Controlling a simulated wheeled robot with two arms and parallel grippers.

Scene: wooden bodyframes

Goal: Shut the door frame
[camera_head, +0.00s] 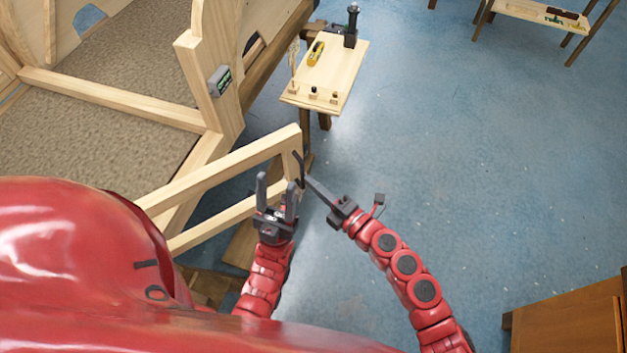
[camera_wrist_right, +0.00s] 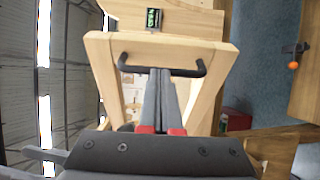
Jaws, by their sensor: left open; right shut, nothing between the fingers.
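The door frame (camera_head: 225,170) is a light wooden rectangle standing open, angled out from the larger wooden bodyframe (camera_head: 120,98). Its free end points right in the head view. A dark bar handle (camera_head: 300,170) is on that end; it also shows across the frame's end in the right wrist view (camera_wrist_right: 160,68). My right gripper (camera_head: 308,181) is shut and empty, its fingertips close to the handle. In the right wrist view its fingers (camera_wrist_right: 160,76) reach the bar; contact cannot be told. My left gripper (camera_head: 276,180) is open and empty, fingers up, beside the door frame's free end.
A small wooden bench (camera_head: 340,75) with a yellow tool (camera_head: 316,53) and a dark vise-like device (camera_head: 351,25) stands beyond the door frame. A brown cabinet (camera_head: 570,318) is at lower right. A green-screened device (camera_head: 220,81) sits on the bodyframe post.

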